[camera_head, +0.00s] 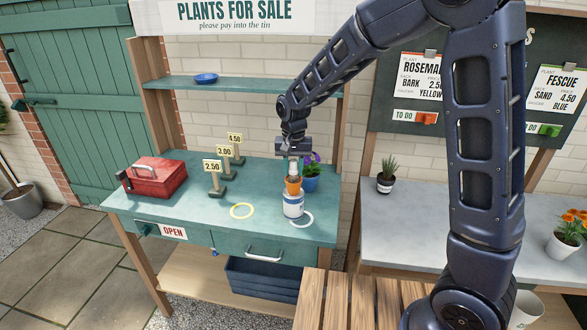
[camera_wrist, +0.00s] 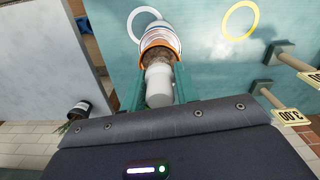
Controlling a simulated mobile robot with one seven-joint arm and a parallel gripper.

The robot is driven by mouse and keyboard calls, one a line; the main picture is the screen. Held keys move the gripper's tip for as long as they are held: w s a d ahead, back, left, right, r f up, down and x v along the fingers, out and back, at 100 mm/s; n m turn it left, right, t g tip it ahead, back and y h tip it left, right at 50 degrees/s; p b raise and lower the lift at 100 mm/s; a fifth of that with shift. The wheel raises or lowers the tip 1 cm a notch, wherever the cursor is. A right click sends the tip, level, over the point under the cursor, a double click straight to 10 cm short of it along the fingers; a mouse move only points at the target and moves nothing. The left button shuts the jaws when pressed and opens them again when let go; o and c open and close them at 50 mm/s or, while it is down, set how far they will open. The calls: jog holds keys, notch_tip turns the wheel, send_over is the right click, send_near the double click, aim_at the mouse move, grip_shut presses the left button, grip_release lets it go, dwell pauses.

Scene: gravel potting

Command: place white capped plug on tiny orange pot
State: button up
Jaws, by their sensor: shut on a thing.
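My gripper (camera_head: 293,160) is above the turquoise bench, pointing down. It is shut on the white capped plug (camera_wrist: 158,84), which sits between the two green fingers in the wrist view. The tiny orange pot (camera_head: 293,187) is directly below the plug and also shows in the wrist view (camera_wrist: 146,44), with brown fill inside its rim. The pot appears to stand on a white and blue container (camera_head: 293,207). The plug's lower end is at the pot's mouth; I cannot tell whether they touch.
A purple-flowered plant in a blue pot (camera_head: 311,183) stands close behind on the right. A white ring (camera_head: 308,222) and a yellow ring (camera_head: 241,211) lie on the bench. Price signs (camera_head: 215,180) and a red toolbox (camera_head: 155,179) stand left. A shelf (camera_head: 240,88) is above.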

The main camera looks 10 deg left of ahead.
aim_at(294, 160)
jog(key=shift+f, duration=0.15)
jog(key=o, duration=0.9)
jog(key=shift+o, duration=0.2)
notch_tip(294, 160, up, 12)
jog(key=shift+r, duration=0.15)
